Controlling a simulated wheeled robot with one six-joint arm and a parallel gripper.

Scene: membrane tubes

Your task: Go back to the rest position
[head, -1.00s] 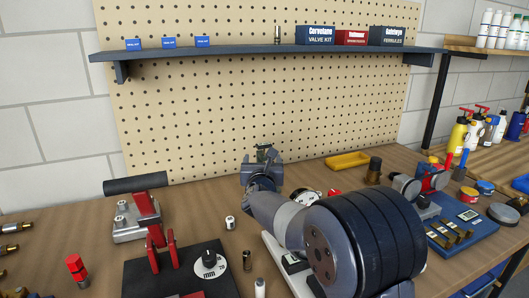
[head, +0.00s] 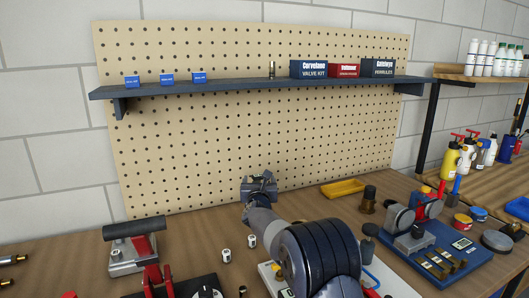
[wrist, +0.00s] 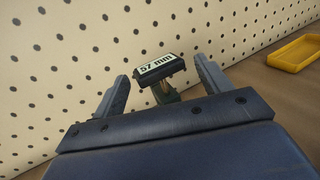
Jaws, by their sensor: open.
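My gripper (head: 261,183) is raised over the back of the workbench, in front of the pegboard, in the head view. In the wrist view its two fingers (wrist: 163,84) stand apart. Between and beyond them is a small dark block with a white label reading "57 mm" (wrist: 161,66), on a greenish stem. I see no contact between the fingers and this block. In the head view the block is hidden or too small to tell.
A pegboard (head: 250,130) with a shelf (head: 230,86) of boxes stands behind. A yellow tray (head: 343,188) lies to the right. A red-handled press (head: 135,247), small fittings (head: 227,256) and a blue fixture (head: 435,245) stand on the workbench.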

